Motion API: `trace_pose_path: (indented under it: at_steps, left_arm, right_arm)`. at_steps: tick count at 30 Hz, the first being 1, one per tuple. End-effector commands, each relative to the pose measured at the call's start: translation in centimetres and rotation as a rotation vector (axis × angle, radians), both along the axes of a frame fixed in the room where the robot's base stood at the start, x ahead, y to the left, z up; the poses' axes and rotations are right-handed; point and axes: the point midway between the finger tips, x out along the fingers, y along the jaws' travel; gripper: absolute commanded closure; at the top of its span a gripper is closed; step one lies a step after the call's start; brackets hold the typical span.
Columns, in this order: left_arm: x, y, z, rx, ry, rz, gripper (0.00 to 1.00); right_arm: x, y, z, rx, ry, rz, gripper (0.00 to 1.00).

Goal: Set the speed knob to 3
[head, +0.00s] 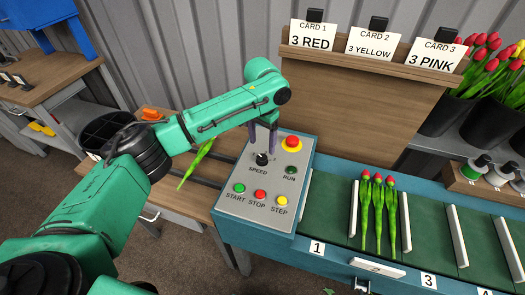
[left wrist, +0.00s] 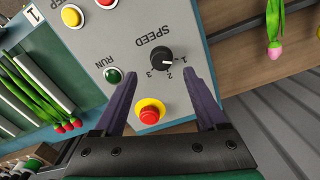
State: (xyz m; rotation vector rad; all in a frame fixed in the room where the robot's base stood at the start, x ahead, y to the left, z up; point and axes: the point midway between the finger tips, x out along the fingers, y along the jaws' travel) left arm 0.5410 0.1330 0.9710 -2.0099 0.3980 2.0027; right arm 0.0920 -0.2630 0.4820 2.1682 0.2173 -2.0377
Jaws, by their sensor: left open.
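The black speed knob (head: 262,160) sits on the grey control panel (head: 231,207), just above the printed word SPEED. In the left wrist view the knob (left wrist: 161,58) has 1, 2 and 3 printed around one side; its white mark appears to point toward the 1. My left gripper (head: 262,147) is above the knob, pointing down at the panel, with its purple fingers apart. In the left wrist view the fingers (left wrist: 168,73) are spread wide, with the knob beyond and between their tips and nothing held. My right gripper is not in view.
A red button on a yellow base (head: 291,143) and the green RUN button (head: 291,170) are close to the knob. START, STOP and STEP buttons line the panel's near side. Right of it, a green slotted conveyor (head: 335,205) holds red tulips (head: 377,205). A wooden card board (head: 350,100) stands behind.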

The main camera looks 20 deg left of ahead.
Motion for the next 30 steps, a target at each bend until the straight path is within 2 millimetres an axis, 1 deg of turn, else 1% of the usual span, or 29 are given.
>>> trace_pose_path:
  at_steps: [1,3,7,11,17,20,21,23,24,30]
  left_arm:
    - [-0.1,0.1,-1.1,0.002,0.003,0.001,0.26]
    - [0.0,0.1,-2.9,0.002,0.002,0.0,0.26]
    - [0.0,0.0,-5.2,0.002,0.001,0.001,0.26]
    - [0.0,0.0,-6.0,0.001,-0.001,0.001,0.26]
    - [0.0,0.1,-6.1,0.001,-0.001,0.0,0.26]
    - [0.0,0.1,-6.1,0.001,-0.001,0.0,0.6]
    - [0.0,0.1,-6.1,0.001,-0.001,0.0,0.75]
    - [0.1,0.0,-6.1,0.001,-0.001,0.001,0.98]
    - [0.1,0.1,-6.1,0.001,-0.001,0.001,1.0]
    - [0.1,0.1,-6.0,0.001,-0.002,-0.008,1.0]
  right_arm:
    - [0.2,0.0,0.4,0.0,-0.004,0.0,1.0]
    - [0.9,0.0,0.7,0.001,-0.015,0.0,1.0]
    - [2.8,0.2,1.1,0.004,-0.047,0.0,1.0]
    - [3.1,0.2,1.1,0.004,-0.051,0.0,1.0]
    - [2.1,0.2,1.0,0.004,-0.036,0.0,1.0]
    - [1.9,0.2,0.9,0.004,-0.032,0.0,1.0]
    - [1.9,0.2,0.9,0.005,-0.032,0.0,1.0]
    - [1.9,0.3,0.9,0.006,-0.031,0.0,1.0]
    - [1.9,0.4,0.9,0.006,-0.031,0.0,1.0]
    - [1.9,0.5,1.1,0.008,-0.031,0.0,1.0]
